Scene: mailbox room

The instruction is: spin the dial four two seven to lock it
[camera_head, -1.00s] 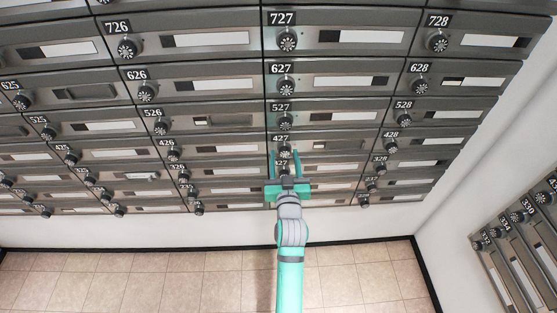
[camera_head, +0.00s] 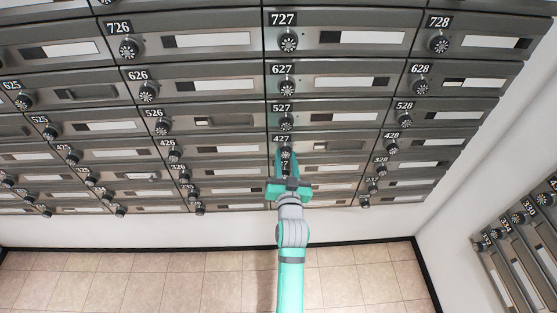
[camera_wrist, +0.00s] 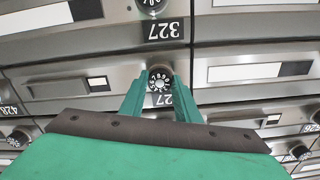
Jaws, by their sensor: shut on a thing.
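The dial of mailbox 427 (camera_head: 285,152) is a small black knob with white marks, just below its 427 label (camera_head: 281,139) in the head view. My gripper (camera_head: 285,157) has its two green fingers closed at the sides of this dial. In the wrist view, which is upside down, my gripper (camera_wrist: 160,82) pinches the dial (camera_wrist: 160,79) between its fingertips. The left part of the number plate (camera_wrist: 184,97) is hidden there by a finger. The door of mailbox 427 (camera_head: 343,146) looks flush with its neighbours.
Many similar mailboxes surround it. The 527 dial (camera_head: 286,121) sits above and the 327 plate (camera_wrist: 165,30) shows in the wrist view. Another mailbox bank (camera_head: 513,232) stands at the right wall. The tiled floor (camera_head: 190,280) is clear.

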